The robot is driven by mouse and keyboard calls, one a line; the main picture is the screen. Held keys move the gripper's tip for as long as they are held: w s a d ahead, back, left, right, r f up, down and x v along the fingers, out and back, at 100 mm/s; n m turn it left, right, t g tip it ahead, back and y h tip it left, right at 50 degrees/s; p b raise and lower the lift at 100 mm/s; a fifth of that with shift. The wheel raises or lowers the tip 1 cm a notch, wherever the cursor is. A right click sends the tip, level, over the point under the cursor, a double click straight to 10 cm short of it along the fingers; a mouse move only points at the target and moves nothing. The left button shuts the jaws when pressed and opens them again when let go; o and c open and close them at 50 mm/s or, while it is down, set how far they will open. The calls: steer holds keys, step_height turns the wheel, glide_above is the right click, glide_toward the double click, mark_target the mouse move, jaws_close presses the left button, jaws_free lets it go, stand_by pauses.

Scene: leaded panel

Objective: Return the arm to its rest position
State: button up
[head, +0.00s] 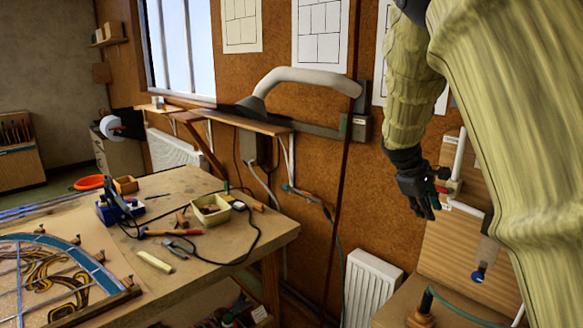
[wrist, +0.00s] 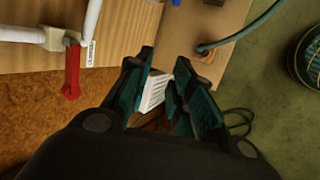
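My arm, in a pale yellow quilted cover, hangs down at the right of the head view. My gripper (head: 427,208) points downward in front of the brown wall, beside a white pipe. In the wrist view my gripper (wrist: 163,72) has its two dark green fingers apart, with nothing held between them. The white ribbed radiator (wrist: 154,92) shows through the gap, some way beyond the fingertips.
A white pipe (head: 459,155) with a red-handled valve (wrist: 72,70) runs close to my gripper. The radiator (head: 372,288) stands below. A wooden workbench (head: 215,247) at left holds a leaded panel (head: 60,280), tools and a small tray (head: 210,208).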

steer(key=s+a+f+m+y+b, duration=0.15)
steer(key=s+f, duration=0.45)
steer(key=f, duration=0.8)
steer(key=s+a+f+g+y+b, duration=0.1)
steer(key=s+a+f+b, duration=0.3)
steer(key=f, duration=1.1)
steer(key=s+a+f+m+y+p, duration=0.15)
steer(key=s+f, duration=0.55)
steer(key=f, duration=0.7)
steer(key=s+a+f+m+b, duration=0.1)
steer(key=s+a+f, duration=0.1)
steer(key=s+f, duration=0.4)
steer(key=s+a+f+m+y+b, duration=0.1)
steer(key=s+f, duration=0.6)
steer(key=s, duration=0.8)
steer(key=s+a+f+m+g+y+b, duration=0.1)
steer(key=s+a+f+m+b, duration=0.2)
steer(key=s+f, duration=0.4)
steer(key=s, duration=0.4)
steer(key=shift+s+f, duration=0.15)
steer(key=shift+s, duration=0.15)
